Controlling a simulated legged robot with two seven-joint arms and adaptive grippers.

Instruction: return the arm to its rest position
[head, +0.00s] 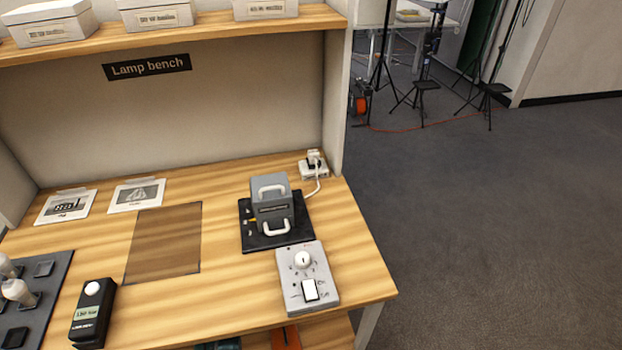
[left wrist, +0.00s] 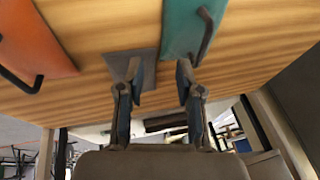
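My left gripper (left wrist: 157,78) shows in the left wrist view with its two fingers apart and nothing between them. Behind it are a wooden surface (left wrist: 95,25), an orange piece (left wrist: 35,45) with a black handle and a teal piece (left wrist: 190,28) with a dark handle. I cannot tell how far the fingertips are from these. Neither arm shows in the head view, and my right gripper is in neither view.
The wooden lamp bench (head: 230,300) holds a grey handled box (head: 270,205) on a black base, a grey control box (head: 307,280) with a knob, a black meter (head: 92,318) and a bulb tray (head: 50,280). White boxes (head: 155,15) stand on the shelf above. Open floor (head: 490,220) lies right.

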